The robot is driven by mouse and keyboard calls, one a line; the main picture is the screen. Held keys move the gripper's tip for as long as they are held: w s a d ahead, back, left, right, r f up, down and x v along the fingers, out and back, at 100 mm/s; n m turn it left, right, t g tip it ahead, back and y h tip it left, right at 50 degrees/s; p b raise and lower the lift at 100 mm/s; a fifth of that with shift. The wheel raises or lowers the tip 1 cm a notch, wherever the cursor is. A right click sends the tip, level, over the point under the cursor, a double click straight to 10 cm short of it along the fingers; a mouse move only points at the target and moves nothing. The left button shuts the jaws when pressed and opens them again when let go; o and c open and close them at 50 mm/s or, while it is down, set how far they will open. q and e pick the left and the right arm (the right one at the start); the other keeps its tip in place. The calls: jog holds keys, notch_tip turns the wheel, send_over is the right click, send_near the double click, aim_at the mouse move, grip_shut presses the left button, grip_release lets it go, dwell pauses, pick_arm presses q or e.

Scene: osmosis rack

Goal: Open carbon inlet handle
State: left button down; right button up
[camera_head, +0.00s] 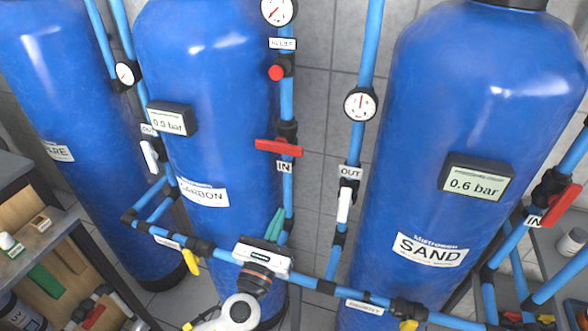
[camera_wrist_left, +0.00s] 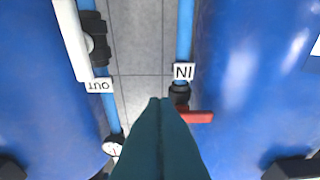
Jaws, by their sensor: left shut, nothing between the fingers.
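The carbon inlet handle (camera_head: 279,148) is a red lever just above the IN label (camera_head: 284,167), on the blue pipe beside the CARBON tank (camera_head: 215,80). It lies crosswise to the pipe. In the left wrist view the red handle (camera_wrist_left: 198,117) shows right of the fingertips, by the upside-down IN label (camera_wrist_left: 184,71). My left gripper (camera_head: 275,222) has green fingers, shut and empty, below the handle and apart from it in the head view. Its fingers also fill the lower middle of the left wrist view (camera_wrist_left: 160,104). My right gripper is out of view.
A white OUT handle (camera_head: 344,204) lies along the pipe to the right, beside the SAND tank (camera_head: 425,150). A red knob (camera_head: 276,72) and a gauge (camera_head: 278,10) sit above the inlet handle. Horizontal blue pipes (camera_head: 330,287) run low in front of the tanks.

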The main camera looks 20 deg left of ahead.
aim_at(279, 148)
pick_arm(q)
jog(key=w+r+p, duration=0.6)
jog(key=w, duration=0.3)
jog(key=shift+w+d+r+p, duration=0.15)
jog(key=shift+w+r+p, duration=0.05)
jog(key=shift+w+p, duration=0.1)
jog(key=shift+w, duration=0.1)
